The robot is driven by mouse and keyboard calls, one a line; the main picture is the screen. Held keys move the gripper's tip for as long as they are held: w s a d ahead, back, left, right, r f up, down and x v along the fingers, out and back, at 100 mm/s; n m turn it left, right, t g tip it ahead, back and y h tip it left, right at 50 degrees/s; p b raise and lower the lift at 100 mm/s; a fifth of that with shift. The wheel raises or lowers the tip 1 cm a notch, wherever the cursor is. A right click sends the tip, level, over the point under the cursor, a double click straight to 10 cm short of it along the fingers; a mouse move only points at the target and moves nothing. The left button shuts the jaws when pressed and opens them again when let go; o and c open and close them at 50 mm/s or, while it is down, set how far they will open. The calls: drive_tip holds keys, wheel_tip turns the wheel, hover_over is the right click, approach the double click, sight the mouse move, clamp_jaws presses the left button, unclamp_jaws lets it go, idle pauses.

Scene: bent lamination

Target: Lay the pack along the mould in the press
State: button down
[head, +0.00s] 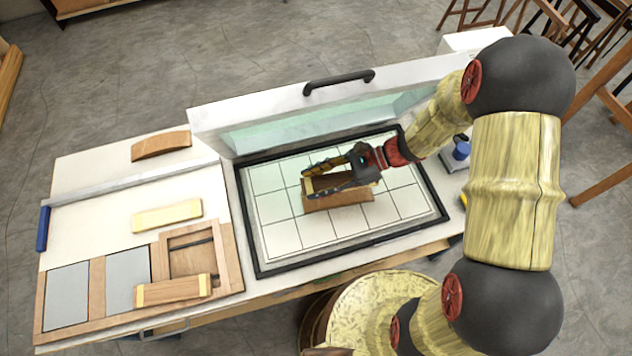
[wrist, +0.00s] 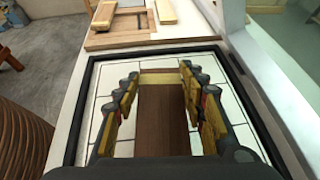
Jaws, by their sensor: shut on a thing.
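My gripper (head: 309,184) is over the open press (head: 284,238), with its fingers along the two long sides of a wooden pack (wrist: 162,115). The pack has a brown middle and a pale far end. In the wrist view my gripper (wrist: 160,74) is shut on it. A brown mould block (head: 340,200) shows under the gripper on the press's white gridded bed. The pack lies lengthwise over the mould, roughly in line with it. Whether the pack touches the mould is hidden by the fingers.
The press lid (head: 330,95) with its black handle stands raised behind the bed. On the left are a curved brown block (head: 161,146), a pale strip (head: 167,215) and another pale-ended strip (head: 174,290) on a wooden tray (head: 228,262). The bed around the mould is clear.

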drive_tip(key=shift+f+b, duration=1.95)
drive_tip(key=shift+f, duration=0.6)
drive_tip(key=shift+f, duration=0.6)
drive_tip(key=c, duration=1)
unclamp_jaws()
drive_tip(key=shift+d, duration=0.15)
drive_tip(key=v, duration=1.1)
drive_tip(key=shift+w+d+r, duration=0.15)
drive_tip(key=shift+d+r, duration=0.05)
drive_tip(key=shift+d, duration=0.15)
